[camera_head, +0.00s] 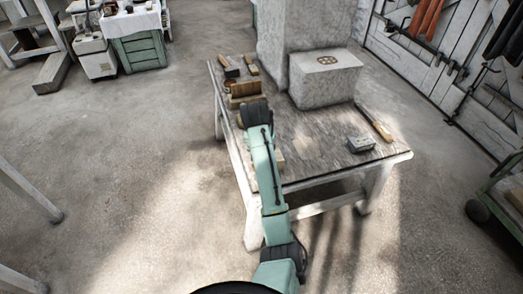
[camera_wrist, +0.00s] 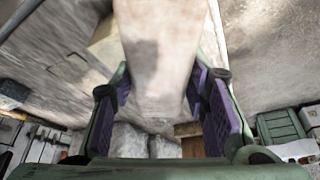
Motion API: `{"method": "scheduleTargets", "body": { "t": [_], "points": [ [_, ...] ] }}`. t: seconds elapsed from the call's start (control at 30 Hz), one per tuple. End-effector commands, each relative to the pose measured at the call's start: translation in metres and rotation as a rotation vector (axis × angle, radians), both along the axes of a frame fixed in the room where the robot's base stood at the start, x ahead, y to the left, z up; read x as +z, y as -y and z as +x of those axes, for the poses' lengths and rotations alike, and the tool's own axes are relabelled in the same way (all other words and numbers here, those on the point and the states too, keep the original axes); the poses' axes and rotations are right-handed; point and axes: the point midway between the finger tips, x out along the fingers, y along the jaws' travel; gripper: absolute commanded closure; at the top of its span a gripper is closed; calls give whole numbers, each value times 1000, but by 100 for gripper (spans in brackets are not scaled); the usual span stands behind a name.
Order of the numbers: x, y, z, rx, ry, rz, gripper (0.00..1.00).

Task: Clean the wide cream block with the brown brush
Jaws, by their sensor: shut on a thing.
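My gripper (camera_wrist: 168,98) has its purple pads either side of a wide cream block (camera_wrist: 180,45), shut on it. The block carries a grey patch on its face. In the head view my arm reaches over the table, and its dark end hides the jaws and the block. Another cream block (camera_head: 279,158) lies on the table, partly behind my arm; a pale block also shows at the left in the wrist view (camera_wrist: 104,42). A small brown thing (camera_head: 251,66), perhaps the brown brush, lies at the table's back left; its bristles are too small to make out.
The worn table (camera_head: 315,135) has a brown wooden holder (camera_head: 245,88) beyond my arm's end. A large plaster block (camera_head: 325,82) stands at the back. A small grey tin (camera_head: 361,144) and a wooden-handled tool (camera_head: 376,124) lie right.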

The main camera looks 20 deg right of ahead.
Motion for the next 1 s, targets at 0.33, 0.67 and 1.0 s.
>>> {"method": "scheduleTargets", "body": {
  "t": [0.33,0.67,1.0],
  "points": [
    [0,6,15,1,0,0,81],
    [-1,14,30,1,0,0,81],
    [3,10,24,2,2,1,81]
  ]
}}
